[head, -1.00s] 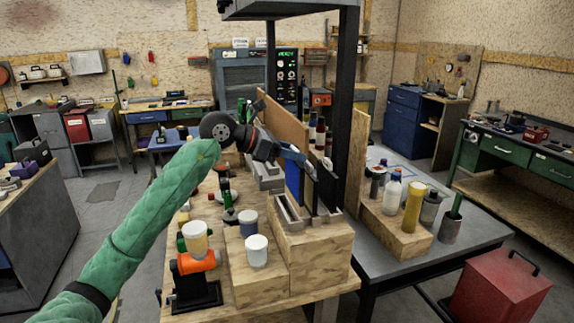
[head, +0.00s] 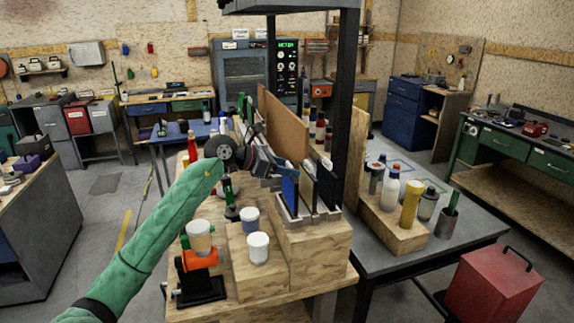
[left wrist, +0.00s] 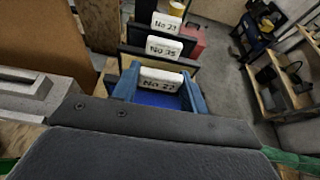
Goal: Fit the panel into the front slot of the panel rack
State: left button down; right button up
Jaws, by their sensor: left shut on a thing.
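The blue panel (head: 290,192) stands upright at the near side of the panel rack (head: 284,217), a grey metal frame on a wooden block. Its lower edge is down among the rack's rails; I cannot tell how deep it sits. My left gripper (head: 286,168) is shut on the panel's top edge. In the left wrist view the blue panel (left wrist: 157,99), with a white number label, is between my blue fingers (left wrist: 160,82). Dark panels (head: 325,186) stand in the rack behind it, and their labels show in the left wrist view (left wrist: 162,47). My right gripper is out of view.
A tall brown board (head: 285,120) stands behind my gripper, and a black post (head: 346,110) rises right of the rack. White-lidded jars (head: 258,248) and an orange device (head: 199,262) sit in front. Bottles (head: 411,205) stand on a block at right.

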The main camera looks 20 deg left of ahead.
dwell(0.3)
pick_arm(q)
jog(key=c, duration=0.8)
grip_release()
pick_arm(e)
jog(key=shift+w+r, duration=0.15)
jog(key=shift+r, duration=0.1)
pick_arm(q)
jog(key=shift+o, duration=0.2)
jog(key=b+v, duration=0.4)
jog(key=v, duration=0.8)
jog(key=shift+b, duration=0.3)
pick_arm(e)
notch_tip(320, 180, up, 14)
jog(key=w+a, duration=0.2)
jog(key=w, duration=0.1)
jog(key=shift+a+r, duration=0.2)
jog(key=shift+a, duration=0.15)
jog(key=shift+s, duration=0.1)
